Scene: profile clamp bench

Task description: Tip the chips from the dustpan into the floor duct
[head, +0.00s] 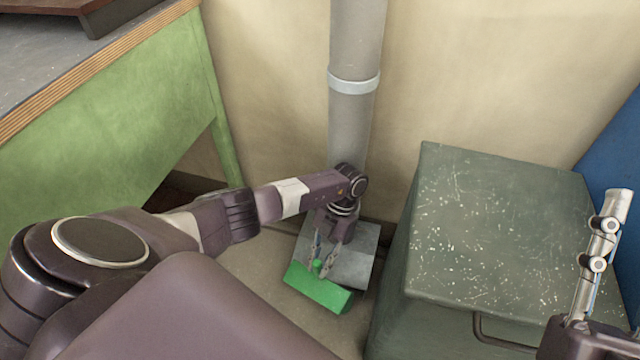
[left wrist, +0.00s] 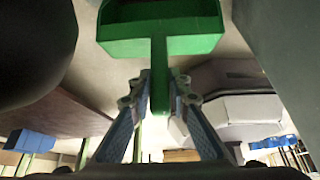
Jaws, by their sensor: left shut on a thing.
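The green dustpan (head: 318,290) is low by the floor in the head view, in front of the grey metal mouth (head: 352,268) of the floor duct at the foot of the vertical pipe. My left gripper (head: 318,264) is shut on the dustpan's handle from above. In the left wrist view the handle (left wrist: 160,75) runs between the fingers, with the dustpan's pan (left wrist: 165,40) beyond. I cannot make out chips in the pan. My right gripper (head: 597,255) is at the right edge, over the green-grey cabinet, and its opening cannot be judged.
The grey pipe (head: 356,120) rises along the beige wall. The green-grey cabinet (head: 500,230), its top covered in pale flecks, stands close to the right of the duct. A green-sided bench (head: 110,150) is on the left. Bare floor (head: 270,275) lies left of the dustpan.

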